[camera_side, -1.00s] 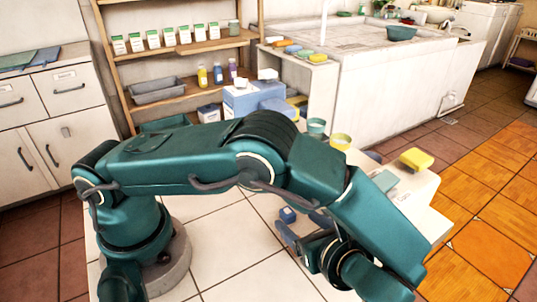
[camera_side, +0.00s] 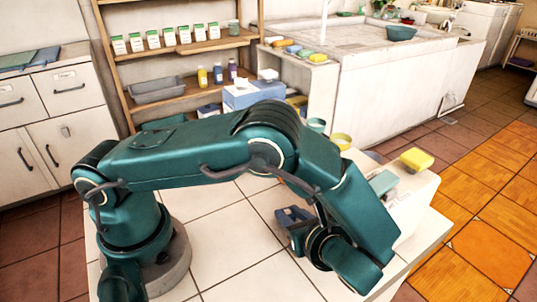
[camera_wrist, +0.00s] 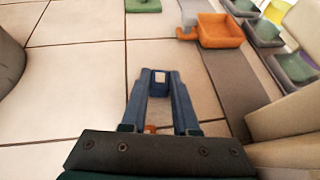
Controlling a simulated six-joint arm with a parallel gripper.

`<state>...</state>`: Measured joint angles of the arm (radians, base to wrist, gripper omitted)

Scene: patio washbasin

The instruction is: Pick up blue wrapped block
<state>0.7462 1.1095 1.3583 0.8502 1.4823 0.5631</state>
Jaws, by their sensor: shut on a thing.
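The blue wrapped block (camera_wrist: 158,78) is dark blue with a small pale label. It sits between the fingertips of my gripper (camera_wrist: 160,88) in the wrist view, and the fingers are shut on it. In the side view my gripper (camera_side: 290,216) is over the pale tiled worktop, below my forearm. There the block is small and hard to separate from the dark blue fingers. I cannot tell how far it is above the tiles.
An orange tray (camera_wrist: 220,32) lies ahead to the right on a grey strip (camera_wrist: 234,85). Several coloured bins and a beige box edge (camera_wrist: 285,112) line the right. A green piece (camera_wrist: 143,5) is at the top. A yellow sponge (camera_side: 416,159) tops a white box.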

